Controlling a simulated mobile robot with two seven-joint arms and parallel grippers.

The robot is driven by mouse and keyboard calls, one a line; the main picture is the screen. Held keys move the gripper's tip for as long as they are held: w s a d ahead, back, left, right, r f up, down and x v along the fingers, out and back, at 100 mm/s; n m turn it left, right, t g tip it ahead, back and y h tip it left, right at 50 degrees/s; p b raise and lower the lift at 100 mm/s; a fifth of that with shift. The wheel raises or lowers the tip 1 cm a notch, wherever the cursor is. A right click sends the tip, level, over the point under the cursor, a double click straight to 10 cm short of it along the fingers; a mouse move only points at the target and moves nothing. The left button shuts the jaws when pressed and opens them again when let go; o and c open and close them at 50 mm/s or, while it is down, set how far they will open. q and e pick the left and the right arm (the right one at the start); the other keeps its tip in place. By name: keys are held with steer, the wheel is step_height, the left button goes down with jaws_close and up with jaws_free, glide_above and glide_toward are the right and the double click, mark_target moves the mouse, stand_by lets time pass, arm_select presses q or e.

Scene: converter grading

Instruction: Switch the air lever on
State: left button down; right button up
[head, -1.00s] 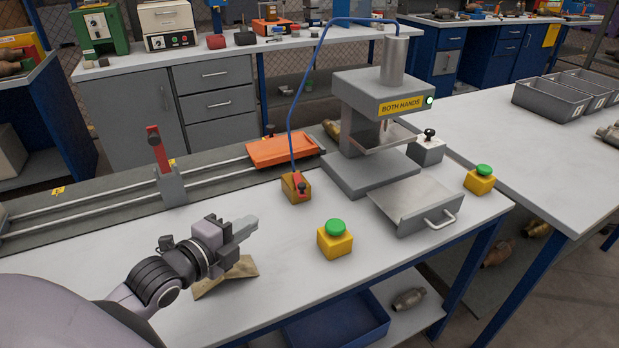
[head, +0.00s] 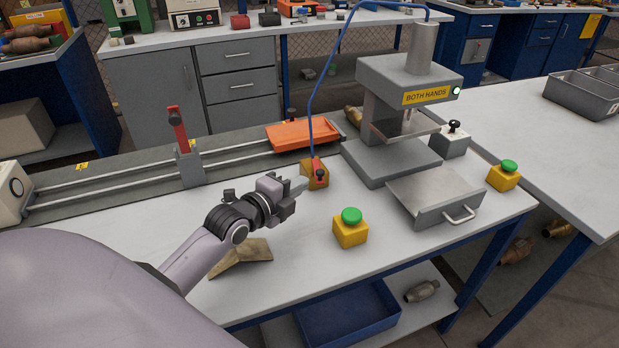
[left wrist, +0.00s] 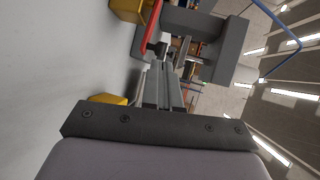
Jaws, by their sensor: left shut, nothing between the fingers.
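The air lever is a small brass-coloured valve block (head: 314,182) with a red lever (head: 317,166) on top, and a blue hose rises from it. It stands on the white bench in front of the orange tray. My left gripper (head: 301,185) is shut and empty, its fingertips close beside the left side of the block. I cannot tell whether they touch it. In the left wrist view, the red lever (left wrist: 151,27) and the yellow block (left wrist: 127,9) show at the top, just beyond the shut fingertips (left wrist: 165,68). My right gripper is out of view.
A press (head: 400,110) marked BOTH HANDS stands behind right, with a grey plate (head: 434,195) in front. Green-topped yellow buttons stand at the front (head: 350,230) and right (head: 503,176). A brown angled piece (head: 242,257) lies under my arm. The rail (head: 110,185) runs behind.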

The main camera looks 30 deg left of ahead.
mark_target(318, 174)
arm_select(q)
steer(key=shift+x, duration=2.2)
arm_select(e)
steer(key=shift+r, duration=0.15)
arm_select(q)
steer(key=shift+d, duration=0.1)
arm_select(e)
steer(key=shift+w, duration=0.1)
